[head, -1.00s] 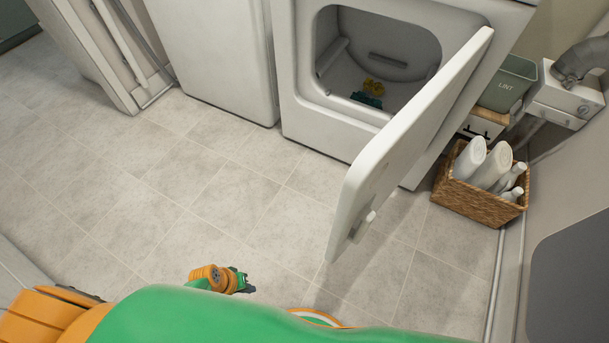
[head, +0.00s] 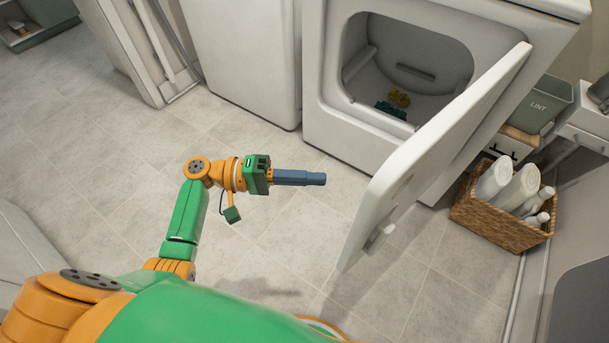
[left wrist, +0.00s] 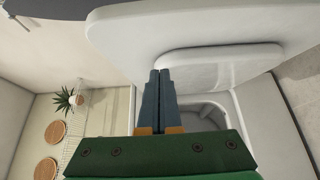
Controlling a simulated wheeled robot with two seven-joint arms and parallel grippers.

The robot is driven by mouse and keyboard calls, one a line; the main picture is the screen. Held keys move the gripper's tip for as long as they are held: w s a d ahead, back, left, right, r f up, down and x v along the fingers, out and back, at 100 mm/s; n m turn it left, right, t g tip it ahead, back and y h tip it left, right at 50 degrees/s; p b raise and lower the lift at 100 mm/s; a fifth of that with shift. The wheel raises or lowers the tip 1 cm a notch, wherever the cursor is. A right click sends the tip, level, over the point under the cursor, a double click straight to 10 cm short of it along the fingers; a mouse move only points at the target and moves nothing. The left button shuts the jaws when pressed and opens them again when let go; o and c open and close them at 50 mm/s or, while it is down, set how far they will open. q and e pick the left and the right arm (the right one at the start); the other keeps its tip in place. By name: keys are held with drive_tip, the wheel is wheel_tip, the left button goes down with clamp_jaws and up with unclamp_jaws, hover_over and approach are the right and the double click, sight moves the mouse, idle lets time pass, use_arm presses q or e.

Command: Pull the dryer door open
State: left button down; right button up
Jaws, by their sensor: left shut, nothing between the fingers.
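The white dryer (head: 345,125) stands at the upper middle of the head view. Yellow and teal cloths (head: 397,100) lie inside the drum. My left gripper (head: 322,179) is shut and empty, pointing right toward the door's inner side, apart from it in the head view. In the left wrist view the shut fingers (left wrist: 160,75) show in front of the door's inner face (left wrist: 220,62); I cannot tell whether they touch it. My right gripper is not in view.
A wicker basket (head: 480,213) with white bottles and rolls stands right of the door. Another white appliance (head: 245,60) stands left of the dryer. The tiled floor (head: 100,150) at the left is clear.

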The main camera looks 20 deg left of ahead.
use_arm(q)
drive_tip(key=s+p+x, duration=0.1)
drive_tip(key=x, duration=0.7)
drive_tip(key=shift+s+d, duration=0.25)
drive_tip(key=shift+s, duration=0.6)
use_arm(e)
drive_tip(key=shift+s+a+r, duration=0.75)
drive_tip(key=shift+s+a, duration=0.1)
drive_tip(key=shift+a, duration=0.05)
use_arm(q)
drive_tip(key=shift+f, duration=0.1)
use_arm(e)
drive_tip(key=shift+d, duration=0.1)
